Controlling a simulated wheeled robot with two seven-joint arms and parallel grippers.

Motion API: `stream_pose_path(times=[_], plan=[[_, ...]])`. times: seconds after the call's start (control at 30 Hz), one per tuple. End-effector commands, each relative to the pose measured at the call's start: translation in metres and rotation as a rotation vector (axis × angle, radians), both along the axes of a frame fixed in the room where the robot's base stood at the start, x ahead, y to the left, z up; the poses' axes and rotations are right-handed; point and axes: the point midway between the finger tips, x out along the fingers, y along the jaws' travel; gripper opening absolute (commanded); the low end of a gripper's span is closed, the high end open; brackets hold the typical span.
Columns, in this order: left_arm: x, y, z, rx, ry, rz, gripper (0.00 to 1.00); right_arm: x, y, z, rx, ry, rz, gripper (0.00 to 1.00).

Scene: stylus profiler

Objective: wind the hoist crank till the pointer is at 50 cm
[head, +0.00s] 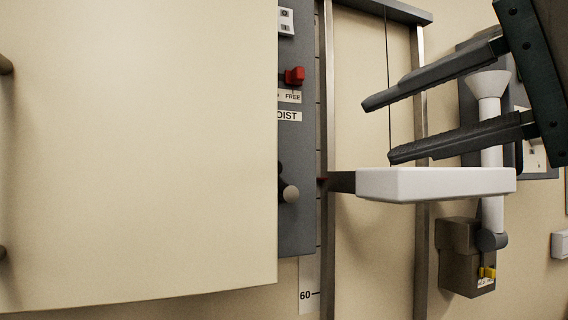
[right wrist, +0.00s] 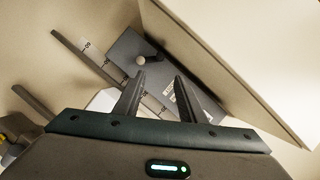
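The grey hoist panel (head: 296,226) is partly hidden behind a large beige door. Its crank (head: 284,185) shows as a dark arm with a pale round knob; the knob also shows in the right wrist view (right wrist: 141,60). The white hoist platform (head: 435,184) is level with the pointer. My right gripper (head: 378,130) is open and empty, above the platform and right of the crank, touching neither visibly. My left gripper is out of view.
The beige door (head: 140,150) fills the left and covers the panel's left part. A red lever (head: 294,76) is beside a FREE label. Metal rails (head: 420,240) flank the platform. A white funnel-topped tube (head: 490,100) stands on a bracket at right, behind my gripper.

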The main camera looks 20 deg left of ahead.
Motion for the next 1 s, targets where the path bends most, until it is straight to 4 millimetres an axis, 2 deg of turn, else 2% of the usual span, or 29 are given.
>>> stream_pose_path(times=[0.17, 0.37, 1.0], plan=[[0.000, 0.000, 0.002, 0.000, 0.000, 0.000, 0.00, 0.001, 0.004, 0.000, 0.000, 0.002, 0.001, 0.37], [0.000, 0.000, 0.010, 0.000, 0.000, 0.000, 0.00, 0.007, 0.019, -0.003, -0.001, 0.003, 0.003, 0.37], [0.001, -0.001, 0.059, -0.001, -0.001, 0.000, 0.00, 0.048, 0.118, -0.023, 0.000, 0.005, 0.004, 0.37]])
